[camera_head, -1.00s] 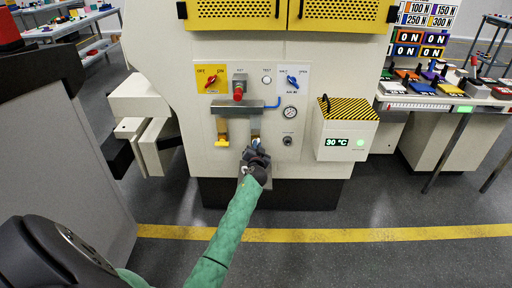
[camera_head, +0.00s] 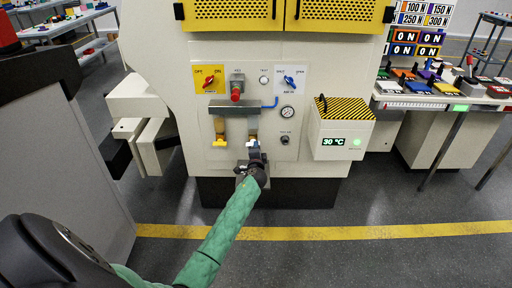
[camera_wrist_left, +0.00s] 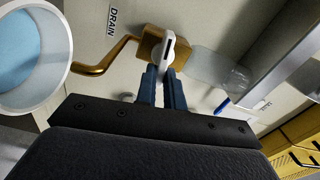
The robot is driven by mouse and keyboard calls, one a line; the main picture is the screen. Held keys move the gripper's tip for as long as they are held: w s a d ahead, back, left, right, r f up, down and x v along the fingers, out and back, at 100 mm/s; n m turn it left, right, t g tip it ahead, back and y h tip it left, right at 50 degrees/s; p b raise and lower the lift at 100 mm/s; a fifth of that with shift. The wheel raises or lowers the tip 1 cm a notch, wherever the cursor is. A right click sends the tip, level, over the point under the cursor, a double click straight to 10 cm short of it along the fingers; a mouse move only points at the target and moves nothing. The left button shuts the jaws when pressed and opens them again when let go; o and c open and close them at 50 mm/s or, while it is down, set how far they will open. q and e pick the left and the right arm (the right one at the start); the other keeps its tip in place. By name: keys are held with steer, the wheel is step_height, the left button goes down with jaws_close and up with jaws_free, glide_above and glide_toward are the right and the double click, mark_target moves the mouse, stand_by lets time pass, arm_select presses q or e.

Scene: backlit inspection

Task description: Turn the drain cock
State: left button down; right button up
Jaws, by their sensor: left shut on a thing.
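The drain cock is a brass body with a curved brass spout (camera_wrist_left: 112,60) on the pale machine panel, beside a "DRAIN" label in the left wrist view. Its white handle (camera_wrist_left: 168,48) sits between the blue fingertips of my left gripper (camera_wrist_left: 163,84), which is shut on it. In the head view, my left gripper (camera_head: 253,156) is at the lower front of the machine, below the grey manifold (camera_head: 235,108). It hides much of the cock there. My right gripper is not in view.
A yellow-handled cock (camera_head: 219,141) is left of my gripper. A striped box (camera_head: 343,130) reading 30 °C juts out at right. In the left wrist view, a white-rimmed round vessel with a blue inside (camera_wrist_left: 30,62) is near the spout.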

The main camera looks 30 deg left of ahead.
arm_select(q)
steer(key=shift+d+f+m, duration=0.1)
steer(key=shift+m, duration=0.7)
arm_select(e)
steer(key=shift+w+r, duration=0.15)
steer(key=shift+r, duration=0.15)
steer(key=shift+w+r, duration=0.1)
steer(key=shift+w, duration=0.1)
arm_select(q)
steer(key=c, duration=1.5)
jaws_free()
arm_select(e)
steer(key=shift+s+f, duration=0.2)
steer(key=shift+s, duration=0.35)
